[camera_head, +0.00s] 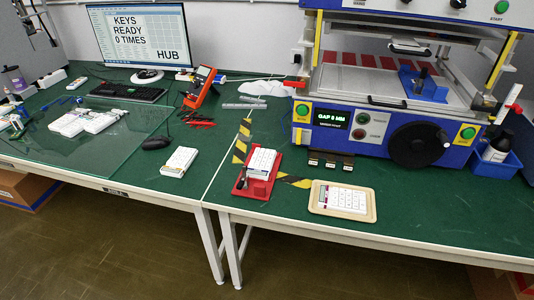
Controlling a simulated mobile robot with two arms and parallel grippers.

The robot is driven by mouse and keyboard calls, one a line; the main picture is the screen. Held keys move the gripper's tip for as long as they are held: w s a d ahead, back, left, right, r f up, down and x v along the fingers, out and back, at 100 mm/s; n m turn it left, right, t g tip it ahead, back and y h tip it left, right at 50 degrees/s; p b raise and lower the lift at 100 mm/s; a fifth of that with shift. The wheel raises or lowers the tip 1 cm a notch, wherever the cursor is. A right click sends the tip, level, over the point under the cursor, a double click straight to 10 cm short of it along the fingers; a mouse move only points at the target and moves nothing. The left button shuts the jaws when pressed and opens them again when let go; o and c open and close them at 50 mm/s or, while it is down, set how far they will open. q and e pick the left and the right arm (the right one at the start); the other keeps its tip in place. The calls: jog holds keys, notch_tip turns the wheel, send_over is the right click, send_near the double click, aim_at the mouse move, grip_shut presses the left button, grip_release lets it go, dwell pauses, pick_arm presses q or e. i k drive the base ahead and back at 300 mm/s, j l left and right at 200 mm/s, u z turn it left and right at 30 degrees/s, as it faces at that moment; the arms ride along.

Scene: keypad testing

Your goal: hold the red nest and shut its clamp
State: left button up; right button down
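The red nest (252,190) sits on the green bench near its front edge, left of the tan tray. A white keypad (262,160) with light keys lies in it. A small dark part (240,182), perhaps the clamp's handle, shows at the nest's front left. It is too small to tell whether the clamp is open or shut. Neither of my grippers shows in the head view, and nothing is seen touching the nest.
A tan tray (316,208) holding a keypad stands right of the nest. A loose white keypad (179,161) and a black mouse (157,143) lie left. A blue and white press (385,125) stands behind on the right. Striped tape (295,181) marks the bench.

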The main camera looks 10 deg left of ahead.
aim_at(241, 182)
jog(key=i+j, duration=0.35)
jog(key=j, duration=0.15)
jog(key=i+j, duration=0.35)
jog(key=j, duration=0.15)
jog(key=i+z, duration=0.05)
